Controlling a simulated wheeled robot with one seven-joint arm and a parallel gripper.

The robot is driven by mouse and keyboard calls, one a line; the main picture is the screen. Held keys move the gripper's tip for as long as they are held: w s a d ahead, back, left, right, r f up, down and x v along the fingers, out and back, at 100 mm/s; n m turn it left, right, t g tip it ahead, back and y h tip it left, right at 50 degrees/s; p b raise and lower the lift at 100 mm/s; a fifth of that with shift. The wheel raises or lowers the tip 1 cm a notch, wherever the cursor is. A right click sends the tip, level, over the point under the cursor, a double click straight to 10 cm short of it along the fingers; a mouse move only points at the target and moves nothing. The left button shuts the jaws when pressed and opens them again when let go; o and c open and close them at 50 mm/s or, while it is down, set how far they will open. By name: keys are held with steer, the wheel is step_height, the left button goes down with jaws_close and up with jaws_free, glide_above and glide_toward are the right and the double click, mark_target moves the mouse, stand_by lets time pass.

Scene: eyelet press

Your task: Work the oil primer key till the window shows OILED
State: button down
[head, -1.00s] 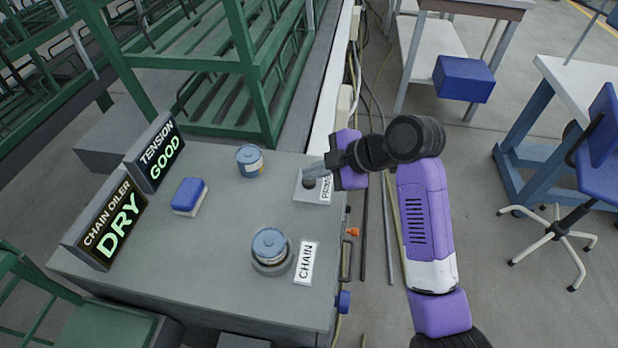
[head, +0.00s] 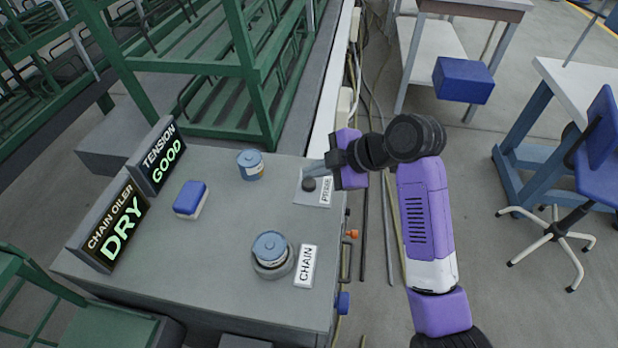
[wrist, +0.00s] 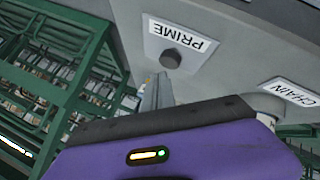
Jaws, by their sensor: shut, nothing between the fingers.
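The primer key is a dark round knob (head: 309,184) on a light plate beside the PRIME label (head: 326,191), at the cabinet top's right edge. It also shows in the wrist view (wrist: 170,59). The chain oiler window (head: 117,226) reads DRY in green letters. My gripper (head: 312,171) is shut and empty, its fingertips right by the key. In the wrist view the fingers (wrist: 157,92) point up toward the key, just below it; I cannot tell whether they touch it.
A second window (head: 162,157) reads TENSION GOOD. A blue-lidded tin (head: 250,165), a blue and white block (head: 190,199) and a blue-capped round pot (head: 270,248) by the CHAIN label (head: 306,265) stand on the cabinet top. Green racks (head: 245,65) stand behind.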

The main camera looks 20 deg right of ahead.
mark_target(313, 184)
steer(key=shift+r, duration=0.25)
steer(key=shift+r+p, duration=2)
steer(key=shift+r, duration=0.4)
steer(key=w+d+r+m+t+h, duration=0.2)
steer(key=w+d+r+m+t, duration=0.2)
steer(key=w+r+m+t, duration=0.15)
steer(key=s+a+f+m+h+b, duration=0.1)
steer(key=s+f+m, duration=0.2)
steer(key=s, duration=1.2)
steer(key=s+a+f+m+t+h+b, duration=0.1)
steer(key=s+f+m, duration=0.3)
steer(key=s, duration=1.1)
steer(key=s+a+f+m+t+h+b, duration=0.1)
steer(key=s+a+f+m, duration=0.1)
steer(key=s, duration=1.3)
steer(key=shift+a+f+m+h+b, duration=0.35)
steer(key=shift+f+m, duration=0.3)
steer(key=shift+m, duration=0.4)
